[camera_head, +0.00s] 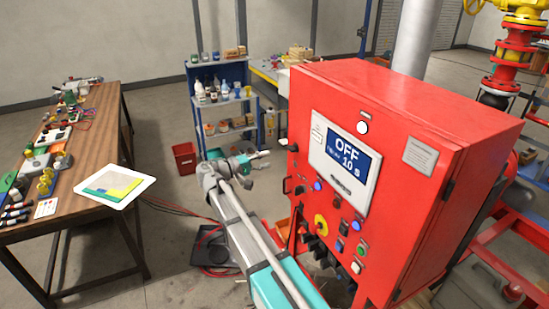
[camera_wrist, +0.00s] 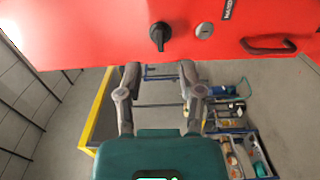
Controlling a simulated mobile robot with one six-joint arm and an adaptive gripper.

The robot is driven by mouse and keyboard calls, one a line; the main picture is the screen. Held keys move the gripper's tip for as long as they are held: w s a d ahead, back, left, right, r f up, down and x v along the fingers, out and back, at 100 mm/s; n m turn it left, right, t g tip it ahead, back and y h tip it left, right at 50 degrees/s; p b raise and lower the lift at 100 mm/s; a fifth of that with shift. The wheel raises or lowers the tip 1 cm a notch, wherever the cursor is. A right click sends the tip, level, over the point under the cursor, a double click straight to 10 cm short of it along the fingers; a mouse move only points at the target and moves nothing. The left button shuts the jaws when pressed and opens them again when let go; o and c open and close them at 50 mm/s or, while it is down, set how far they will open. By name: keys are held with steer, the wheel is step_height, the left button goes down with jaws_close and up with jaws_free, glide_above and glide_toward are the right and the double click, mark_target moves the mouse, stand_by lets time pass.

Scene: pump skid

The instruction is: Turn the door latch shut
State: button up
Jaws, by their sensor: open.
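The door latch (camera_wrist: 160,36) is a black turn knob on the red cabinet (camera_wrist: 80,30), with its grip bar roughly upright in the wrist view. A round silver key lock (camera_wrist: 205,30) sits to its right. My gripper (camera_wrist: 160,70) is open and empty, its two grey fingers apart on either side of the knob's line, and the knob shows clear beyond the fingertips. In the head view, my gripper (camera_head: 264,154) is left of the red cabinet (camera_head: 420,120), close to a small black fitting (camera_head: 293,147) on the panel's left edge. I cannot tell whether that is the latch.
A dark handle (camera_wrist: 268,46) sticks out right of the lock. The cabinet front carries a display (camera_head: 346,155) reading OFF, and buttons and a yellow-ringed switch (camera_head: 321,224). A cluttered wooden table (camera_head: 70,215) stands left, blue shelves (camera_head: 232,125) behind. Floor between is mostly clear.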

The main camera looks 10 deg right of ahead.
steer(key=shift+v, duration=0.8)
steer(key=s+d+f+m+g+y, duration=0.2)
steer(key=s+d+f+g+y, duration=0.2)
steer(key=s+d+f+y, duration=0.95)
steer(key=s+a+f+m+y, duration=0.1)
steer(key=s+a+f+y, duration=0.3)
steer(key=s, duration=0.3)
step_height(320, 180, down, 14)
steer(key=s+g+b, duration=0.1)
steer(key=s+b, duration=0.1)
steer(key=b, duration=1)
steer(key=shift+s+d+g+b, duration=0.25)
steer(key=shift+s+g+b, duration=0.05)
steer(key=shift+s+b, duration=0.1)
steer(key=shift+o, duration=0.2)
steer(key=shift+r+h, duration=0.15)
steer(key=shift+h, duration=0.1)
stand_by(0.6)
